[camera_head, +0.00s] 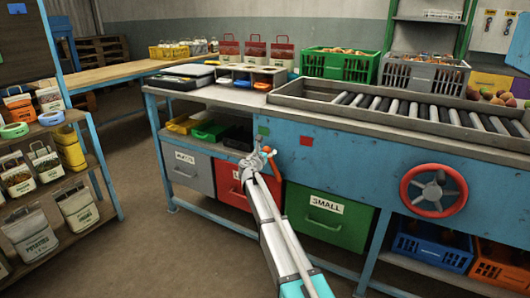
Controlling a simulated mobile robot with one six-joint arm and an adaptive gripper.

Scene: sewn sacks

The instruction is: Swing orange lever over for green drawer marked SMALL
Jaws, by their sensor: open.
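The orange lever (273,163) is on the blue front of the sorting bench, left of centre, with a rounded knob at its top. My arm reaches up from the bottom edge, and my gripper (251,165) is at the lever, just to its left. The gripper is open; whether a finger touches the lever is too small to tell. The green drawer (336,223) marked SMALL is shut under the bench, right of my arm.
A red drawer (231,184), partly behind my arm, and a grey drawer (188,170) are left of the green one. A red handwheel (433,190) stands out at the right. Blue (430,246) and orange crates are below it. Open floor lies left of the bench.

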